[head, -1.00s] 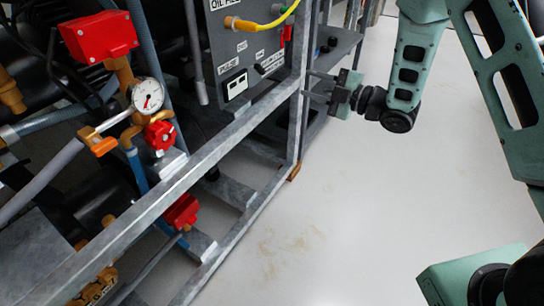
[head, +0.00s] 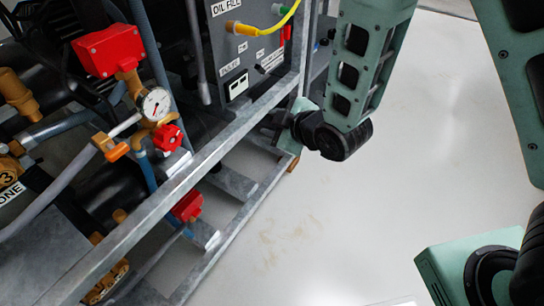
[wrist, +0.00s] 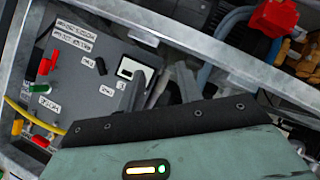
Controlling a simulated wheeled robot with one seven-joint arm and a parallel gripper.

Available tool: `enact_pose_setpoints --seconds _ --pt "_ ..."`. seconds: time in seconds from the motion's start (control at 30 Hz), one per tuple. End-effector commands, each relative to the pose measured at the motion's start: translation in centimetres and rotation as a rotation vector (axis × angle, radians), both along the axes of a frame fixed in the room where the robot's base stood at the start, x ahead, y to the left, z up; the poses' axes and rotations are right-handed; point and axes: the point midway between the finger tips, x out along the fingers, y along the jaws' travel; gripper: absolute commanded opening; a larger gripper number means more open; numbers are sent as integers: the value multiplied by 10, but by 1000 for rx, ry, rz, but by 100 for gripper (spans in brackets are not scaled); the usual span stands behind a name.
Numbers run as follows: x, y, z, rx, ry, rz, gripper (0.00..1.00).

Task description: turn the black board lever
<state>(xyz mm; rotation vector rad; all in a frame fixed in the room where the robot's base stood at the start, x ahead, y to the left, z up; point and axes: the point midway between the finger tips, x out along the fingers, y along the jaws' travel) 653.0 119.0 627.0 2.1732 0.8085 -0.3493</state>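The grey control board (head: 228,55) stands behind the metal frame in the head view, and it also shows at left in the wrist view (wrist: 75,75). A small black lever (wrist: 101,66) sits on the board beside a white-framed switch plate (wrist: 130,68). In the head view the black lever (head: 261,69) is small, near the frame's rail. My gripper (wrist: 162,76) shows two grey fingers set apart with nothing seen between them. They point at the board's edge, right of the lever and apart from it in the picture.
A galvanized metal frame (head: 215,148) runs between me and the board, close to my wrist. Red valve boxes (head: 110,50), a gauge (head: 155,104) and pipes fill the left. A yellow cable (head: 268,30) plugs into the board. The floor at right (head: 370,220) is clear.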

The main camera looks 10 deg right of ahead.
Motion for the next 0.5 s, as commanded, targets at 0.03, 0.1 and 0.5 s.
enact_pose_setpoints --seconds 0.03,0.1,0.5 --pt "-10 5 2 1 32 -10 35" --pt "-23 9 -1 -2 83 -36 35" --pt "-89 20 -13 -20 300 -138 35"
